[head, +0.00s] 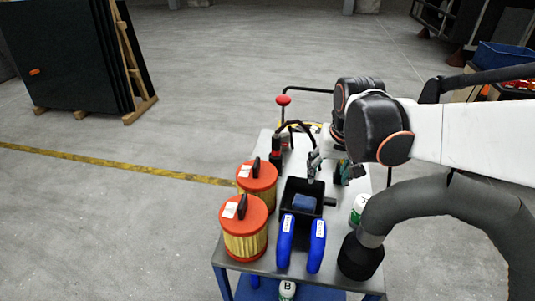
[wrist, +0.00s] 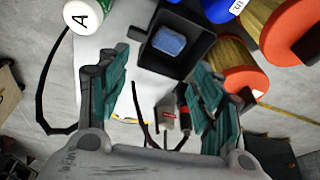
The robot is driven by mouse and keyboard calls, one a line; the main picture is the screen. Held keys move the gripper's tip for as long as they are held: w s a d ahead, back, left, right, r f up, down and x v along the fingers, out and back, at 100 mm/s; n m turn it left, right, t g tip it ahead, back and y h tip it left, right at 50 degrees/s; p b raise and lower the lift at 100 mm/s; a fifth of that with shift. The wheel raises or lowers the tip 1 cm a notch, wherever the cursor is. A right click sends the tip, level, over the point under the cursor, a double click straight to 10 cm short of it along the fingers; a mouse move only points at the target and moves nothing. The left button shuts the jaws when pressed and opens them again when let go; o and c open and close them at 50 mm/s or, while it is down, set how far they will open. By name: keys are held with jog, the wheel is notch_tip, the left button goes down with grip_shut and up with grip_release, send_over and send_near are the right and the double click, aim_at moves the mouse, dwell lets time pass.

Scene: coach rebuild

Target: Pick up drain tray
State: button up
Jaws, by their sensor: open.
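The drain tray looks to be the black open box (head: 302,214) in the middle of the cart top, with a blue block (head: 304,202) inside it. A short dark handle sticks out from its right side in the head view. In the wrist view the tray (wrist: 165,66) lies just beyond my fingertips, with the blue block (wrist: 169,43) in it. My gripper (head: 328,166) is open, with its green fingers (wrist: 160,78) spread and nothing between them. It hangs at the back right of the tray, apart from it as far as I can tell. My arm hides part of the cart's right side.
Two orange-capped filters (head: 245,240) stand left of the tray. Two blue labelled containers (head: 286,245) stand in front. A white bottle marked A (wrist: 83,14) is to the right in the head view. Floor around the cart is clear.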

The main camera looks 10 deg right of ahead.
jog(key=w+d+f+m+g+p, duration=0.2)
jog(key=w+d+f+g+p, duration=0.1)
jog(key=w+d+f, duration=0.15)
jog(key=b, duration=0.3)
send_near(330, 200)
jog(key=f, duration=0.3)
jog(key=d+f, duration=0.1)
jog(key=f, duration=0.1)
jog(key=shift+w+f, duration=0.2)
jog(key=shift+w, duration=0.15)
jog(key=shift+s+a+f+b, duration=0.1)
jog(key=shift+f+b, duration=0.6)
jog(key=shift+f, duration=0.65)
jog(key=shift+s+a+f+b, duration=0.15)
jog(key=shift+f+b, duration=0.5)
jog(key=shift+f, duration=0.7)
jog(key=shift+r, duration=0.1)
grip_shut()
notch_tip(330, 200, up, 20)
jog(key=p, duration=0.7)
